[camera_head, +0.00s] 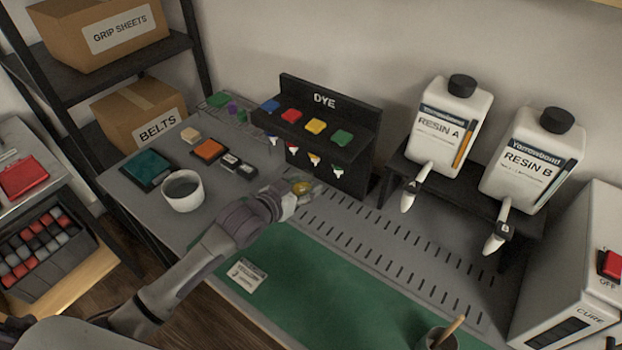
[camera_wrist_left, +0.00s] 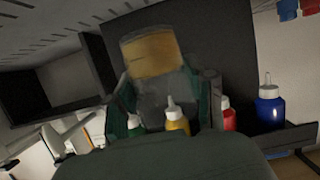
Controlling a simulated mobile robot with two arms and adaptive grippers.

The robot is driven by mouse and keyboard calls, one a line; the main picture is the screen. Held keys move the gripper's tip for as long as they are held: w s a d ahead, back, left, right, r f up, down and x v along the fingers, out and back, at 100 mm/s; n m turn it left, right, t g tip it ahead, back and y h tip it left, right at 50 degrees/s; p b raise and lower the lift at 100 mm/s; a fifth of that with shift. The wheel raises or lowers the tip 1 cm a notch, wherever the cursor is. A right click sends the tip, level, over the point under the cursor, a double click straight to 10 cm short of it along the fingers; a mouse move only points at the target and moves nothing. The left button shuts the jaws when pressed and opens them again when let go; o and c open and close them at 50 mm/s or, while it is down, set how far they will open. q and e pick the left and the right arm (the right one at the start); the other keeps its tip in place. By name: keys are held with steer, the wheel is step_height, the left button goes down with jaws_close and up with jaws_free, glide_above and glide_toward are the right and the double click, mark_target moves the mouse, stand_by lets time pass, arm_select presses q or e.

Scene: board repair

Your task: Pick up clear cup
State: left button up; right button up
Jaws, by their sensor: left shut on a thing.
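The clear cup (camera_head: 302,187) is small and has yellow-amber stuff in it. In the left wrist view the clear cup (camera_wrist_left: 152,55) appears upside down, as the whole view does, with the amber layer in its base. My left gripper (camera_head: 292,200) is shut on the cup, with a finger on each side of it. It holds the cup in front of the dye rack, near the hanging white nozzles. The gripper hides part of the cup in the head view. My right gripper is not in view.
The black dye rack (camera_head: 364,127) stands behind the cup. Resin A (camera_head: 450,125) and Resin B (camera_head: 528,160) bottles stand to the right. A white cup (camera_head: 195,197) sits to the left. A stick stands in a container (camera_head: 432,340) at the front. The green mat (camera_head: 330,290) is mostly clear.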

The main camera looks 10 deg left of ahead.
arm_select(q)
steer(key=s+a, duration=0.2)
steer(key=s, duration=0.5)
steer(key=s+a+b, duration=0.1)
steer(key=s+a, duration=0.2)
steer(key=s, duration=0.3)
steer(key=shift+s+a, duration=0.3)
steer(key=shift+s, duration=0.1)
stand_by(0.9)
stand_by(2.0)
